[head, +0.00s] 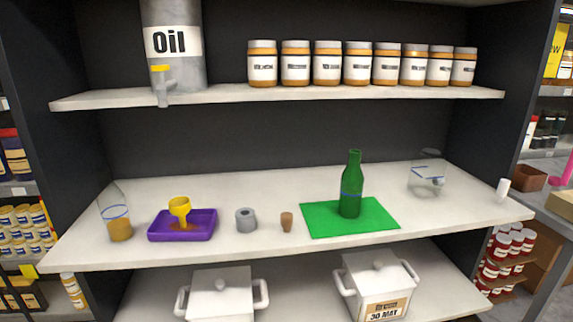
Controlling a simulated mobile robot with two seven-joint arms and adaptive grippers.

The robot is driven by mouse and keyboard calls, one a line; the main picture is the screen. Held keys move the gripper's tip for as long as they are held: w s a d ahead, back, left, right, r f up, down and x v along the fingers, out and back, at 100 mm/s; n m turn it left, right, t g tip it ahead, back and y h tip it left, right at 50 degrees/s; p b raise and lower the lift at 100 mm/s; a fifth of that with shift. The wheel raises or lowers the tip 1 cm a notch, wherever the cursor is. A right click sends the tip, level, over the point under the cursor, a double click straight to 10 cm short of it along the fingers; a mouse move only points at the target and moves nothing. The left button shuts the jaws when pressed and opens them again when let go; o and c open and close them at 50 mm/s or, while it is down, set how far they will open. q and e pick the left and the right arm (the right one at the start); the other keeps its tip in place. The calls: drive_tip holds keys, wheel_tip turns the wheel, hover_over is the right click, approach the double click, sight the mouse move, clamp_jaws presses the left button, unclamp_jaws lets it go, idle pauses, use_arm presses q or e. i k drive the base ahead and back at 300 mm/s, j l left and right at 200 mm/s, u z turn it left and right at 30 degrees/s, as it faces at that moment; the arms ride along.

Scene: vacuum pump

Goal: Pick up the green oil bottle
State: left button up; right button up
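The green oil bottle (351,188) stands upright on a green mat (322,220) on the middle shelf, right of centre. Neither of my grippers is in the head view.
On the same shelf (272,255) stand a clear flask with amber liquid (120,229), a purple tray (158,233) with a yellow funnel (180,206), a grey cylinder (246,220), a cork (287,222) and a clear glass vessel (425,176). An upper shelf (225,98) overhangs behind, holding jars.

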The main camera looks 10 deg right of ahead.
sight(352, 178)
drive_tip(key=l+z, duration=0.2)
drive_tip(key=l, duration=0.5)
drive_tip(key=i+l+z, duration=0.15)
drive_tip(key=l, duration=0.5)
